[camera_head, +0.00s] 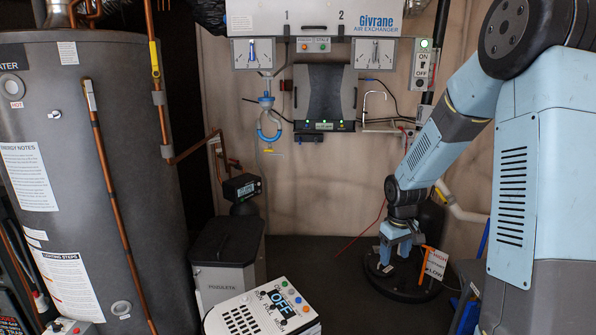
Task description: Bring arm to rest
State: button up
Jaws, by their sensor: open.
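My arm is light blue and grey and comes down from the upper right in the head view. My gripper (396,253) hangs at its lower end with its fingers pointing down. The fingers are apart and I see nothing between them. The gripper is above or in front of a dark round base (405,292) on the floor; I cannot tell whether it touches it.
A large grey water heater (105,185) with copper pipes fills the left. A grey bin-like box (226,250) and a white control box reading OFF (262,310) stand at the front centre. The air exchanger (312,18) is on the back wall. Dark floor (315,255) is clear left of the gripper.

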jog(key=s+a+r+m+t+h, duration=0.1)
jog(key=s+r, duration=0.4)
jog(key=r, duration=0.3)
jog(key=s+a+r+m+t, duration=0.1)
jog(key=s+r, duration=0.4)
jog(key=r, duration=0.3)
jog(key=s+a+r+m+t, duration=0.1)
jog(key=s+r, duration=0.3)
jog(key=s, duration=0.4)
jog(key=s+a+r+m+t+y, duration=0.1)
jog(key=s+r, duration=0.4)
jog(key=s, duration=0.4)
jog(key=shift+t, duration=0.4)
jog(key=shift+s, duration=0.1)
